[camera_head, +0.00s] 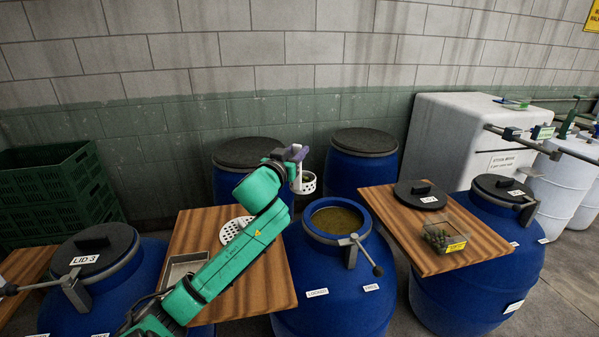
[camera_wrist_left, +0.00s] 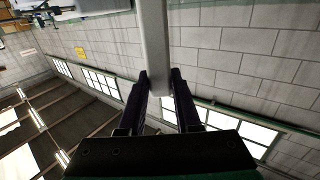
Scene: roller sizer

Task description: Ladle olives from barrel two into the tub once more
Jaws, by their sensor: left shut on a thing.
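My left gripper (camera_head: 297,154) is shut on the handle of a white perforated ladle. The handle (camera_wrist_left: 153,35) runs between the two dark fingers in the left wrist view. The ladle cup (camera_head: 306,185) hangs below the gripper, above the rear left rim of the open blue barrel (camera_head: 315,295) in the middle; something dark greenish shows inside it. Murky olive-brown liquid (camera_head: 337,219) fills that barrel's mouth. The clear tub (camera_head: 441,240) stands on the right wooden board and holds some dark green olives in its left part. My right gripper is not in view.
A black lid (camera_head: 420,194) lies behind the tub on the right board (camera_head: 478,256). The left board (camera_head: 270,285) holds a perforated white disc (camera_head: 235,229) and a metal tray (camera_head: 186,268). Closed barrels stand at left (camera_head: 70,300), right (camera_head: 470,300) and behind. A clamp lever (camera_head: 359,248) sticks out from the open barrel.

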